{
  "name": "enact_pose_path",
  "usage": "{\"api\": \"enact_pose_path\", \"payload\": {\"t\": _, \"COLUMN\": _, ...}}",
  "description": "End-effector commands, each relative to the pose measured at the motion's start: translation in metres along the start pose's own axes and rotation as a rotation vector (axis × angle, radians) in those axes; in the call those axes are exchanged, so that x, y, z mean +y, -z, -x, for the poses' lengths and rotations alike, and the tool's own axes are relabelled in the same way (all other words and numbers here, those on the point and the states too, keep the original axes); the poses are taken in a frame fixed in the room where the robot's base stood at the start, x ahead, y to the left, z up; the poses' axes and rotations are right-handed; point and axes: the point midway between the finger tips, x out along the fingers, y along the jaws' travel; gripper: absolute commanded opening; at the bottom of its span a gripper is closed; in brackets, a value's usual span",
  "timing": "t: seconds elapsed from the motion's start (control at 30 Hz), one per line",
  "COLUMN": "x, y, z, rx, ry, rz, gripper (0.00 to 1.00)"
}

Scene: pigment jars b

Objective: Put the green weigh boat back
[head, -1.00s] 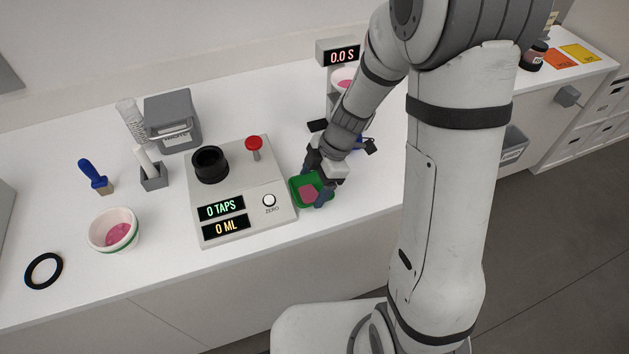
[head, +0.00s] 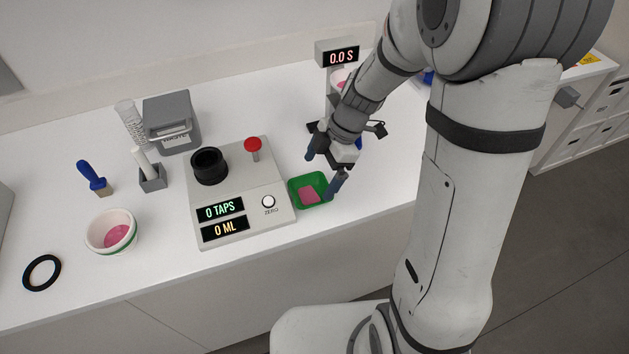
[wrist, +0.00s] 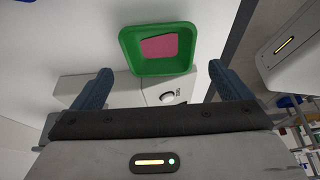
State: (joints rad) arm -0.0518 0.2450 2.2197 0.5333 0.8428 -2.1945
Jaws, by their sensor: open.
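The green weigh boat (head: 297,197) rests on the white counter, just right of the tapping machine (head: 237,178). A flat pink patch (head: 310,195) lies inside it. In the wrist view the weigh boat (wrist: 159,67) shows ahead of my fingers, near the middle, with the pink patch in it. My gripper (head: 324,171) is open and empty, above and slightly behind and right of the boat. In the wrist view its fingers (wrist: 160,88) are spread wide, with the boat beyond their tips and apart from them.
A white bowl (head: 98,222) with pink contents and a black ring (head: 42,273) lie at the left. The counter's front edge is close to the boat.

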Motion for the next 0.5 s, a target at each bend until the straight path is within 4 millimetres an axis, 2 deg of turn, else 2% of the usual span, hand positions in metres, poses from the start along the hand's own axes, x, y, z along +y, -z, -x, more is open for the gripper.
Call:
{"api": "enact_pose_path", "payload": {"t": 0.03, "x": 0.001, "y": -0.001, "z": 0.012, "rx": -0.002, "ry": -0.006, "rz": 0.001, "gripper": 0.97}}
{"api": "enact_pose_path", "payload": {"t": 0.2, "x": 0.0, "y": -0.001, "z": 0.046, "rx": -0.003, "ry": -0.004, "rz": 0.001, "gripper": 0.97}}
{"api": "enact_pose_path", "payload": {"t": 0.3, "x": 0.001, "y": -0.001, "z": 0.06, "rx": -0.001, "ry": -0.003, "rz": -0.001, "gripper": 0.97}}
{"api": "enact_pose_path", "payload": {"t": 0.5, "x": -0.004, "y": 0.0, "z": 0.074, "rx": -0.01, "ry": -0.003, "rz": -0.033, "gripper": 0.97}}
